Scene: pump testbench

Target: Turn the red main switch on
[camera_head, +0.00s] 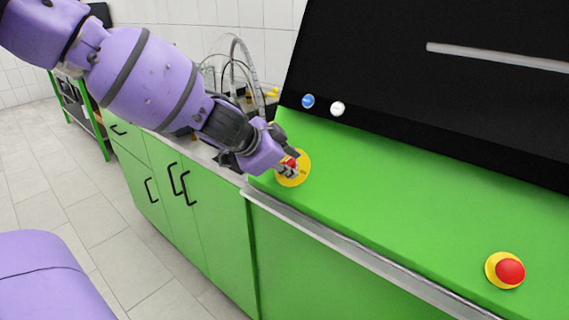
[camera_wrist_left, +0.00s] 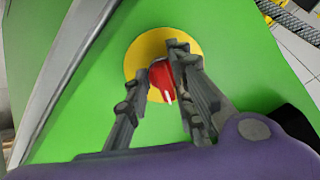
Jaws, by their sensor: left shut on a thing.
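The red main switch (camera_head: 291,163) sits on a round yellow plate (camera_head: 301,174) at the left end of the green sloped panel. In the left wrist view the red knob (camera_wrist_left: 161,80) with a white mark shows between the two fingers, on the yellow disc (camera_wrist_left: 140,58). My left gripper (camera_head: 289,167) reaches in from the left and is shut on the knob; it also shows in the left wrist view (camera_wrist_left: 165,70). The fingers partly hide the knob. My right gripper is not in view.
A red mushroom button on a yellow base (camera_head: 509,271) is at the panel's lower right. A blue button (camera_head: 308,101) and a white button (camera_head: 337,108) sit on the black upright panel (camera_head: 430,90). Green cabinets (camera_head: 215,215) stand at the left. The panel's middle is clear.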

